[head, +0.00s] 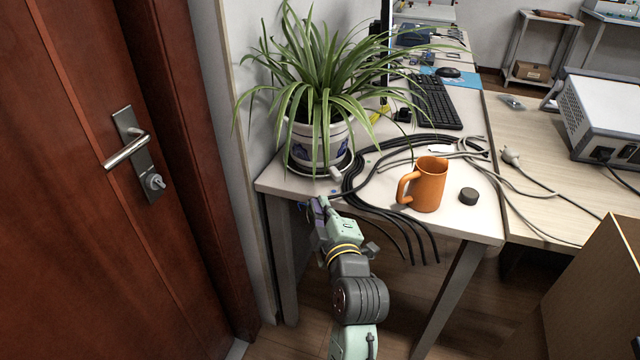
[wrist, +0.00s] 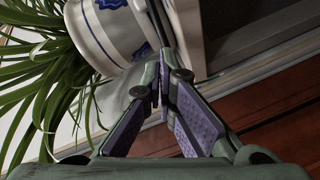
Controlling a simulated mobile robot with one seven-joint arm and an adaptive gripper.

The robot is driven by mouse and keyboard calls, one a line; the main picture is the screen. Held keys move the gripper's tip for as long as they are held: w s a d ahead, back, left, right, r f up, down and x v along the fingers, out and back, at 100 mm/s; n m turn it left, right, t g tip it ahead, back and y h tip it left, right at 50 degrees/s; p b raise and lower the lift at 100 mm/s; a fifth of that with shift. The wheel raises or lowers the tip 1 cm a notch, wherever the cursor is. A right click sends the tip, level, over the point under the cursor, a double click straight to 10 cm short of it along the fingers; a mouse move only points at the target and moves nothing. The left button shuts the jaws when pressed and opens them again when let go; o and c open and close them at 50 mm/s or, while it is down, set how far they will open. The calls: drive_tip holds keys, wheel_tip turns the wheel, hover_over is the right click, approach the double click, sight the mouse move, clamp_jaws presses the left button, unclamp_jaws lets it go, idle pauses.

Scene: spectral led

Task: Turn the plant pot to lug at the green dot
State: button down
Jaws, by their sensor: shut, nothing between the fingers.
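The plant pot (head: 306,146) is white with blue decoration and holds a spiky green plant (head: 320,75). It stands upright on a saucer at the table's left end. A small pale lug (head: 336,173) sticks out at its front right. A tiny green dot (head: 368,162) lies on the table right of the lug. My gripper (head: 321,203) is shut and empty at the table's front edge, just in front of the pot. In the wrist view, my gripper (wrist: 158,92) has its purple-padded fingers together, close to the pot (wrist: 112,32); contact cannot be told.
A blue dot (head: 333,191) lies near the front edge. Black cables (head: 368,190) run right of the pot and hang over the edge. An orange mug (head: 428,185) and a small dark cylinder (head: 468,196) stand further right. A wooden door (head: 75,180) is at left.

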sight(324, 192)
drive_tip(key=w+a+n+p, duration=0.1)
drive_tip(key=w, duration=0.1)
drive_tip(key=w+a+n+p, duration=0.1)
drive_tip(key=w+n, duration=0.1)
drive_tip(key=w+a+n+t+p, duration=0.1)
drive_tip(key=w, duration=0.2)
drive_tip(key=shift+a+n+h, duration=0.3)
drive_tip(key=shift+h, duration=0.1)
drive_tip(key=w+d, duration=0.1)
drive_tip(key=d+p, duration=0.1)
drive_tip(key=shift+w+d+f, duration=0.15)
drive_tip(key=shift+w+d, duration=0.2)
drive_tip(key=shift+w, duration=0.05)
drive_tip(key=shift+w+d, duration=0.2)
drive_tip(key=shift+d, duration=0.25)
drive_tip(key=shift+f, duration=0.1)
